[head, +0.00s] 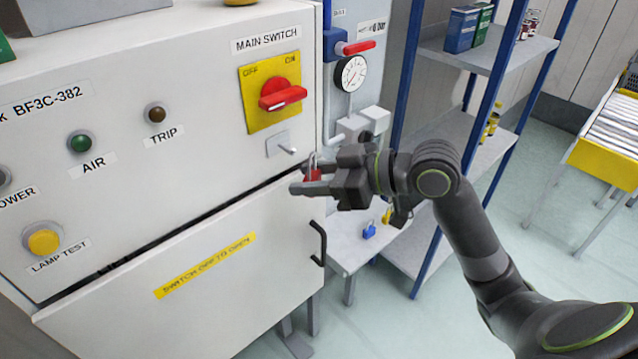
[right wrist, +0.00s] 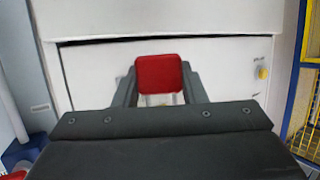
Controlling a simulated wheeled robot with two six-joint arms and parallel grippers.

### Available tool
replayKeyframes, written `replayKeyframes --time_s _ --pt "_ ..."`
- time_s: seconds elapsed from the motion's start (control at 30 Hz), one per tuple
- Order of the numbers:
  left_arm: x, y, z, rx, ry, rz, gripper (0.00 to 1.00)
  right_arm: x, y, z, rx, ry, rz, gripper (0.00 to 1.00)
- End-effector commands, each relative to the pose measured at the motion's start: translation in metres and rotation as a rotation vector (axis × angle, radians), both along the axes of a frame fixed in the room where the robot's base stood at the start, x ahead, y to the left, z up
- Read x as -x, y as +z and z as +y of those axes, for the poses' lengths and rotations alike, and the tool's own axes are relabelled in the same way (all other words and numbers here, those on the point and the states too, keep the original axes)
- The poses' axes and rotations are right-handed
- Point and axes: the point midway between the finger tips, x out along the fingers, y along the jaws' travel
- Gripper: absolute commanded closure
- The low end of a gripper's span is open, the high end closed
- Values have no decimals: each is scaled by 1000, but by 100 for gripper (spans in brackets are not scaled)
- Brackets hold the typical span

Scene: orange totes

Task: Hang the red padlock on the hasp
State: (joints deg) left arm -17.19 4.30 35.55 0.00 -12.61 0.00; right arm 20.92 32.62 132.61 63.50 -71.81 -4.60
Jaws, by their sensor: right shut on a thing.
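The red padlock (head: 313,174) is between the fingers of my right gripper (head: 308,178), its shackle pointing up. In the right wrist view the padlock (right wrist: 160,74) shows as a red block between the two grey fingertips of the gripper (right wrist: 160,92). My right gripper is shut on it. The hasp (head: 284,147) is a small grey plate with a pin sticking out, on the white cabinet below the main switch. The padlock is just right of and below the pin in the head view; they look apart, though the depth gap is hard to judge. My left gripper is not in view.
The main switch (head: 282,93) has a red handle on a yellow plate above the hasp. A black door handle (head: 318,243) sits below. A low side table (head: 345,253) carries a blue padlock (head: 369,230). A blue-post shelf (head: 485,55) stands behind my right arm.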

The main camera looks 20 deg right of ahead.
Motion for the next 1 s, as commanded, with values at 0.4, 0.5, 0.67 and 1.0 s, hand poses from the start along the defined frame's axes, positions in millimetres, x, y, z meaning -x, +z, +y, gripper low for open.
replayKeyframes --time_s 0.4,0.5,0.67,1.0 --pt "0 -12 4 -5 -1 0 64 -24 -3 9 -2 0 -1 82" --pt "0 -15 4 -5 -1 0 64 -30 -4 11 -2 0 -1 82" --pt "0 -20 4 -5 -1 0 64 -39 -5 14 -1 0 -1 82" --pt "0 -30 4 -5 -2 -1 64 -54 -13 19 0 -1 3 82"
